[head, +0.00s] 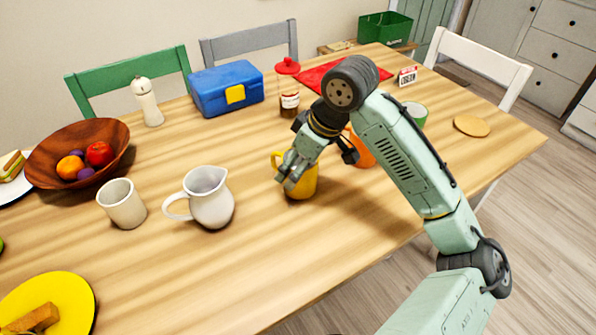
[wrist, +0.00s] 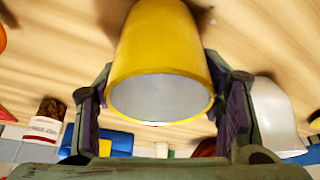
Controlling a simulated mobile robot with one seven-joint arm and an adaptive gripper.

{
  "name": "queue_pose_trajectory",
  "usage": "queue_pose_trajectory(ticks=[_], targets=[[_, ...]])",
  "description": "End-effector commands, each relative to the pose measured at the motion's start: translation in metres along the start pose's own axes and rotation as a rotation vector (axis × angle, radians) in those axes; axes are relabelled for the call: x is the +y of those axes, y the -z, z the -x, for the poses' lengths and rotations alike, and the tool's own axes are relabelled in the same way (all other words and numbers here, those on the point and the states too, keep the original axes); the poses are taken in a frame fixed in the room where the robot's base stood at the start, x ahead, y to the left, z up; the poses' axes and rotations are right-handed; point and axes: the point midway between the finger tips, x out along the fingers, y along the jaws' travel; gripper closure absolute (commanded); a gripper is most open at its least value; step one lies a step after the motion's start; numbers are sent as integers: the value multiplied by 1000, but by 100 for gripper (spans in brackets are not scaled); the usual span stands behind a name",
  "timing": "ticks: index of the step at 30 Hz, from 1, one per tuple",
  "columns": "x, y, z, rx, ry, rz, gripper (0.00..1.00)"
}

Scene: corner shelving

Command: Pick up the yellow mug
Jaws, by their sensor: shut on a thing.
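The yellow mug (head: 303,184) is on or just above the wooden table, right of the white pitcher; I cannot tell whether its base touches the wood. My gripper (head: 292,178) reaches down to it and is shut on its body. In the wrist view the yellow mug (wrist: 160,50) sits between the two fingers of my gripper (wrist: 162,110), one on each side, with its pale grey opening toward the camera. The mug's handle shows at its upper left in the head view. My gripper and arm hide part of the mug there.
The white pitcher (head: 211,198) stands close on the left. An orange mug (head: 360,150) is partly hidden behind my arm. A jar with a red lid (head: 289,100) and a blue box (head: 228,88) stand behind. The table front (head: 290,270) is clear.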

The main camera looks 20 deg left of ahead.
Motion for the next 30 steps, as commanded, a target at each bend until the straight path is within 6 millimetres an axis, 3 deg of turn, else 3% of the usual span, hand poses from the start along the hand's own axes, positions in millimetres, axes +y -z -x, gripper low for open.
queue_pose_trajectory(ticks=[11, 21, 30], targets=[[0, 4, 8, 2, -2, 1, 80], [0, 14, 33, 1, -2, 2, 80], [-29, -4, 43, 3, -1, 3, 80]])
